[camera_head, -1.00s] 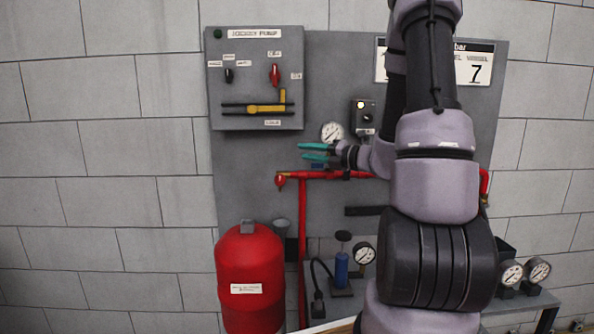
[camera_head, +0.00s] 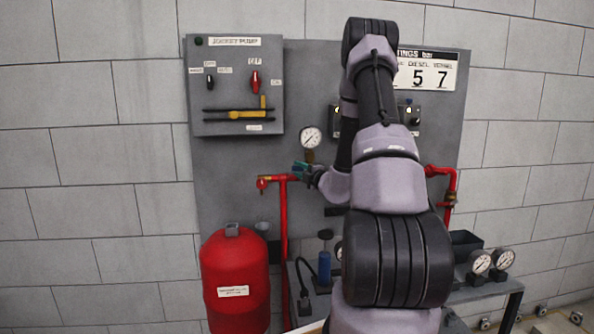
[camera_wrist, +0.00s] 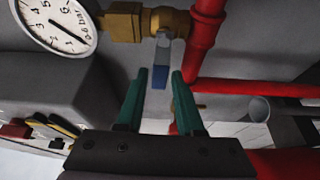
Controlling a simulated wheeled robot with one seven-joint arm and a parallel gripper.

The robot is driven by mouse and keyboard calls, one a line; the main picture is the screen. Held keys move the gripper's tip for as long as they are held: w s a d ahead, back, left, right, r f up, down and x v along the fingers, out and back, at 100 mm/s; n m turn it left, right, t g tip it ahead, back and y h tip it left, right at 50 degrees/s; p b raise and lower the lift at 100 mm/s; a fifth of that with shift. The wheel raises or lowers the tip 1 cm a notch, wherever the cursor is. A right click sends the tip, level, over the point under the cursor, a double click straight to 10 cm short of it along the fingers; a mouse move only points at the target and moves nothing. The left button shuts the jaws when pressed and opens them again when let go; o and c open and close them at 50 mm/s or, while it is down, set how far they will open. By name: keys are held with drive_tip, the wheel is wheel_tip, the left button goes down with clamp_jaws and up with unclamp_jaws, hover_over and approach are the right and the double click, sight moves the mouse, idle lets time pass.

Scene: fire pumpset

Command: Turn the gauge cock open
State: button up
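The gauge cock is a brass valve body (camera_wrist: 170,22) with a short lever (camera_wrist: 160,75), grey near the body and blue at its end. In the wrist view the lever hangs down from the brass body towards my gripper (camera_wrist: 160,76). My gripper's two green fingers are open, one on each side of the blue lever end, with visible gaps. In the head view my gripper (camera_head: 302,168) is just below the round white pressure gauge (camera_head: 311,137), by the red pipe. The cock is mostly hidden there. The gauge (camera_wrist: 57,20) also shows in the wrist view.
A red pipe (camera_wrist: 206,45) runs close to the right of the cock, with a horizontal red branch (camera_wrist: 255,88) below. The jockey pump panel (camera_head: 237,90) is at upper left. A red vessel (camera_head: 233,285) stands lower left. A bench holds gauges (camera_head: 480,262).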

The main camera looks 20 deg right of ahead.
drive_tip(key=shift+w, duration=0.85)
clamp_jaws()
idle(0.8)
